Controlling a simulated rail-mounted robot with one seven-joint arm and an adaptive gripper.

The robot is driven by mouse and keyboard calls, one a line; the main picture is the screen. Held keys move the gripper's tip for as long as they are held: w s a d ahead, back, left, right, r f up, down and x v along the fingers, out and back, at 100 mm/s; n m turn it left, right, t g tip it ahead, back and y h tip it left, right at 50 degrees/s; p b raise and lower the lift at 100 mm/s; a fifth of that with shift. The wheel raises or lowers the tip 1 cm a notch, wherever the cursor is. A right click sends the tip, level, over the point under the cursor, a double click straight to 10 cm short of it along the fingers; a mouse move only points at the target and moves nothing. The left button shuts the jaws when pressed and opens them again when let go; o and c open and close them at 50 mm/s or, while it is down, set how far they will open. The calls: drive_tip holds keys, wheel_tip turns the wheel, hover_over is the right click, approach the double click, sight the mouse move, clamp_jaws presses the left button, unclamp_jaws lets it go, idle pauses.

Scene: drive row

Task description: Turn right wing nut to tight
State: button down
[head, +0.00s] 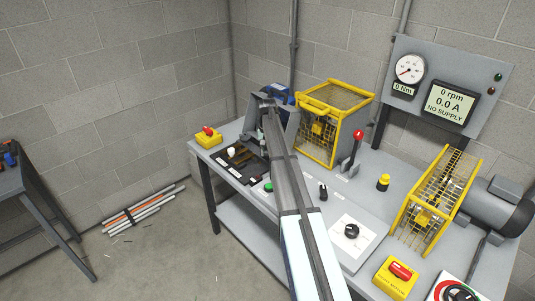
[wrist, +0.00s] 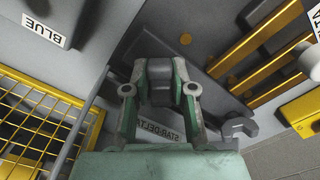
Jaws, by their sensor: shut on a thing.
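My gripper (wrist: 161,78) shows in the wrist view with green-grey fingers drawn close together. It is shut on a small dark grey piece (wrist: 161,90) between the fingertips. The fingers hide most of this piece, so I cannot tell for sure whether it is the right wing nut. In the head view my arm hides the gripper and whatever it holds, beside the dark board at the left of the bench.
The dark board (head: 252,172) carries brass bars (wrist: 255,57). A grey open-jawed end (wrist: 238,124) and a STAR-DELTA label (wrist: 162,122) lie close to my fingers. A yellow mesh guard (head: 335,95) stands behind, a red lever (head: 356,145) to the right.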

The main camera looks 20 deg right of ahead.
drive_tip(key=m, duration=0.2)
drive_tip(key=m+b, duration=0.1)
drive_tip(key=shift+w+a+f+m, duration=0.1)
drive_tip(key=shift+a+m, duration=0.05)
drive_tip(key=shift+m, duration=0.25)
drive_tip(key=m, duration=0.3)
drive_tip(key=shift+w+a+m+b, duration=0.1)
drive_tip(key=shift+w+m+b, duration=0.1)
drive_tip(key=shift+m+b, duration=0.15)
drive_tip(key=m, duration=0.4)
drive_tip(key=m+b, duration=0.1)
drive_tip(key=m, duration=0.1)
drive_tip(key=shift+w+m, duration=0.25)
drive_tip(key=shift+w, duration=0.05)
drive_tip(key=c, duration=1)
unclamp_jaws()
drive_tip(key=shift+o, duration=0.2)
drive_tip(key=shift+r, duration=0.25)
wheel_tip(320, 180, up, 12)
drive_tip(key=shift+f, duration=0.15)
